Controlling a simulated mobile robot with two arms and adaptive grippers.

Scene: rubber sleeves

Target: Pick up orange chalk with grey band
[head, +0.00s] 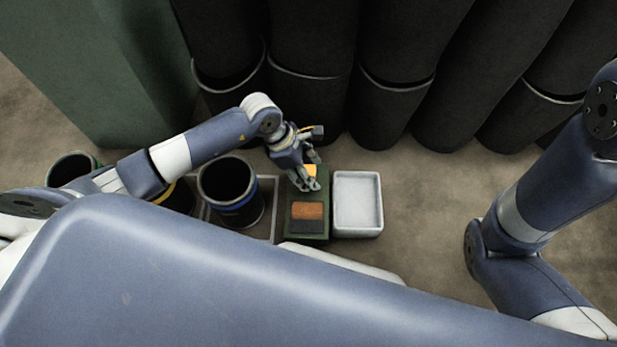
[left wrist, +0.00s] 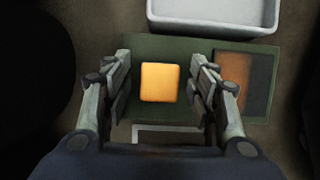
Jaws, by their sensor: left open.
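A yellow-orange block (left wrist: 160,82), which looks like the orange chalk, lies on a dark green tray (left wrist: 150,46). No grey band can be made out on it. My left gripper (left wrist: 162,88) is open above the tray, with one finger on each side of the block and a gap on both sides. In the head view the same block (head: 310,169) is partly hidden by my left gripper (head: 313,184), and the green tray (head: 292,236) shows too. My right gripper is out of view; only my right arm shows.
An orange-brown and dark grey block (head: 308,211) lies on the same tray's near end. A white tray (head: 376,230) stands to the right. A black bin with a blue band (head: 232,204) stands to the left on a grey tray (head: 270,188). Large black cylinders (head: 310,95) stand behind.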

